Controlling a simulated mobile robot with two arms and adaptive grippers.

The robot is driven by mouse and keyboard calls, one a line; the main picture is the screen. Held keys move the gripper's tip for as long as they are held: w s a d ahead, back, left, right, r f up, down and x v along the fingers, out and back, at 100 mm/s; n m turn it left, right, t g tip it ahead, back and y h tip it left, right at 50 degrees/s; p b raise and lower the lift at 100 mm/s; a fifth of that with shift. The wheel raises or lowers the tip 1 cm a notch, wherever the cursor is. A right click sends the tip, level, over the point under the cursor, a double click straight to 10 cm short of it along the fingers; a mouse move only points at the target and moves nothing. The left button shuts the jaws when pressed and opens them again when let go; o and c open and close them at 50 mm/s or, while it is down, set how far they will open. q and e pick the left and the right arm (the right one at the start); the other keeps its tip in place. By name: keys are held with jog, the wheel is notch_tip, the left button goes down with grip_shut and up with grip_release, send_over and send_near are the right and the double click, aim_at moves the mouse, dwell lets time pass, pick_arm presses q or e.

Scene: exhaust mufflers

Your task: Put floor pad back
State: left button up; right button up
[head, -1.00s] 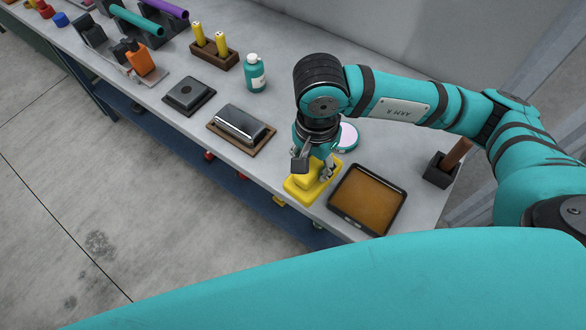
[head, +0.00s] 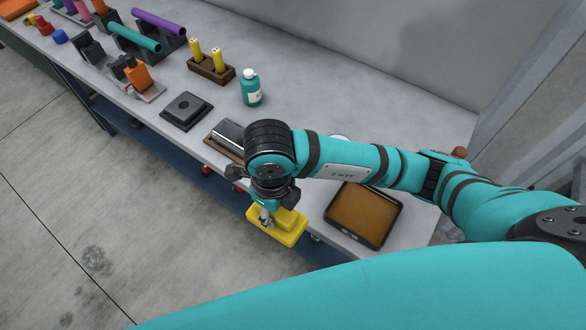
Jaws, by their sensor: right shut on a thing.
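A yellow slab-like piece with a raised middle (head: 289,232), which I take to be the floor pad, is in my right gripper (head: 268,217). The gripper points down and is shut on its raised part. The piece is over the table's front edge, left of the brown-filled tray. I cannot tell how high it is held. My right wrist hides part of it. My left gripper is not in view.
The brown-filled tray (head: 362,211) sits at the table's right end. A silver block on a wooden base (head: 228,137) is partly behind my wrist. A dark square plate (head: 187,110), a teal bottle (head: 251,90) and a wooden holder with yellow sticks (head: 211,69) stand farther left. Bare grey tabletop (head: 320,110) lies behind.

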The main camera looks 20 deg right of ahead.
jog(key=w+d+p, duration=0.1)
jog(key=w+d, duration=0.1)
jog(key=w, duration=0.2)
jog(key=w+d+f+p, duration=0.1)
jog(key=w+d, duration=0.2)
jog(key=w, duration=0.1)
jog(key=w+d+p, duration=0.2)
jog(key=w, duration=0.2)
jog(key=shift+d+f, duration=0.15)
jog(key=shift+d, duration=0.05)
notch_tip(320, 180, down, 3)
jog(key=shift+s+r+p, duration=0.1)
jog(key=shift+p, duration=0.85)
jog(key=shift+f, duration=0.3)
jog(key=shift+f, duration=0.1)
jog(key=shift+f+b, duration=0.15)
jog(key=shift+b, duration=0.15)
jog(key=o, duration=1.1)
